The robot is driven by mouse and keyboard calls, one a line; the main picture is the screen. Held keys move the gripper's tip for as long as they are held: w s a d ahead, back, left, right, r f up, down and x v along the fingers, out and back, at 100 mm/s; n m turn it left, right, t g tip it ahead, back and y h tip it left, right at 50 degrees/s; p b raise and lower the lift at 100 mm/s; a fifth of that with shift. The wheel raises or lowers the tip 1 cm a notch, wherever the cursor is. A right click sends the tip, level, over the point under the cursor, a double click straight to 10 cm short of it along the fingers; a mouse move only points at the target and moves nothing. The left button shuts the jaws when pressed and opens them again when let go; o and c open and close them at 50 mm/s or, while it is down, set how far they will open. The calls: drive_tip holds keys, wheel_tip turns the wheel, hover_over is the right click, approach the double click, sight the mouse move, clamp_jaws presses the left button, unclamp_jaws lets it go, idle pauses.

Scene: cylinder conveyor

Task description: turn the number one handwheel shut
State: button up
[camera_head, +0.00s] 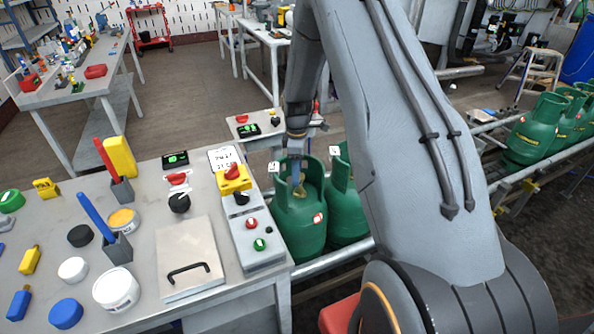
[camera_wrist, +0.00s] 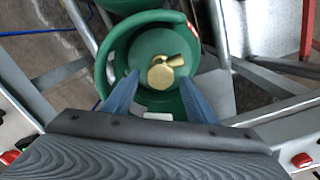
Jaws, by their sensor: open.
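A green gas cylinder (camera_head: 299,222) stands at the conveyor's near end, with a small white tag (camera_head: 273,167) at its collar; I cannot read the tag clearly. In the wrist view the cylinder's green collar (camera_wrist: 112,62) rings a brass valve with a handwheel (camera_wrist: 161,76). My gripper (camera_head: 297,176) points down into the collar from above. In the wrist view its blue fingers (camera_wrist: 160,84) are spread apart, one each side of the brass part and slightly nearer the camera. I see no contact with the valve. A second cylinder (camera_head: 345,205) stands to the right, partly hidden by my arm.
A grey workbench (camera_head: 140,205) at left holds pots, a control box (camera_head: 255,225) with buttons and a lidded plate (camera_head: 187,262). More green cylinders (camera_head: 530,130) stand on the conveyor at right. The collar's rim surrounds my fingers closely. Another bench (camera_head: 85,80) stands behind.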

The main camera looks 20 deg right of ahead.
drive_tip(key=c, duration=1.1)
drive_tip(key=shift+o, duration=0.2)
drive_tip(key=shift+m, duration=0.3)
drive_tip(key=m+b, duration=0.1)
drive_tip(key=m, duration=0.2)
drive_tip(key=shift+w, duration=0.15)
drive_tip(key=m+b, duration=0.1)
drive_tip(key=m, duration=0.3)
drive_tip(key=shift+d+m+b, duration=0.15)
drive_tip(key=shift+m+b, duration=0.2)
drive_tip(key=shift+m, duration=0.05)
drive_tip(key=m+b, duration=0.1)
drive_tip(key=m, duration=0.5)
drive_tip(key=shift+d, duration=0.15)
drive_tip(key=m+b, duration=0.1)
drive_tip(key=m, duration=0.5)
drive_tip(key=shift+d, duration=0.1)
drive_tip(key=shift+m, duration=0.4)
